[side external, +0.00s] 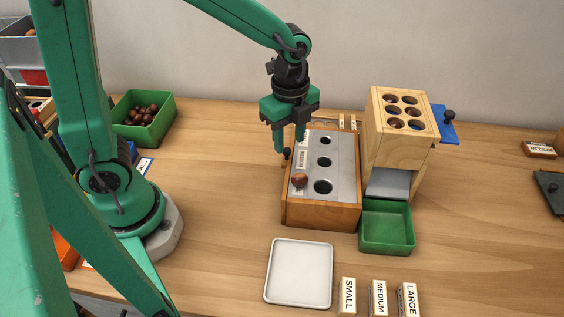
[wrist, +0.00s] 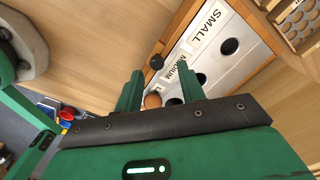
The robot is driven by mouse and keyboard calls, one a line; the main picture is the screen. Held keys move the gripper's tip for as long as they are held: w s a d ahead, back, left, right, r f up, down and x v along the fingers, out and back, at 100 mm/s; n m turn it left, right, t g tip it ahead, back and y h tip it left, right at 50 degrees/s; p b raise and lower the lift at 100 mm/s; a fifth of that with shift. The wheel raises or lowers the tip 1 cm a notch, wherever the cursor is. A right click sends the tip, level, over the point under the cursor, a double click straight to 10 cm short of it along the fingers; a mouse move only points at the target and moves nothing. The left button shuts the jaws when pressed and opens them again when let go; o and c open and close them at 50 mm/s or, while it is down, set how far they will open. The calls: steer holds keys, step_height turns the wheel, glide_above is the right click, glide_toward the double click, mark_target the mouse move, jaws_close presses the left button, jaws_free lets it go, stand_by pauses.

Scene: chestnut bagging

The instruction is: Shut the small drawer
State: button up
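A wooden sorting box (side external: 320,217) has a grey top plate with three holes, marked SMALL, MEDIUM and LARGE in the wrist view (wrist: 230,47). A dark round knob (side external: 287,153) shows at its left side, near the small end; the wrist view shows the knob (wrist: 157,62) beside the wooden edge. How far any drawer there stands out is unclear. My gripper (side external: 290,142) hangs over the box's left rear edge, close to the knob, pointing down. In the wrist view its two fingers (wrist: 158,88) are apart with nothing held between them.
A chestnut (side external: 300,180) sits on the plate near the large hole. Right of the box stand a wooden holed tower (side external: 395,144) with a blue slide (side external: 442,128) and a green tray (side external: 372,240). A white tray (side external: 299,272) and labelled blocks lie in front.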

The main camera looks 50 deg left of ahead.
steer(key=shift+r, duration=2.8)
steer(key=s+a+r+n+t, duration=0.5)
steer(key=s+a+n, duration=0.3)
steer(key=n, duration=1)
steer(key=shift+s+a+r+t, duration=0.3)
steer(key=shift+s+r, duration=0.3)
steer(key=shift+s, duration=0.9)
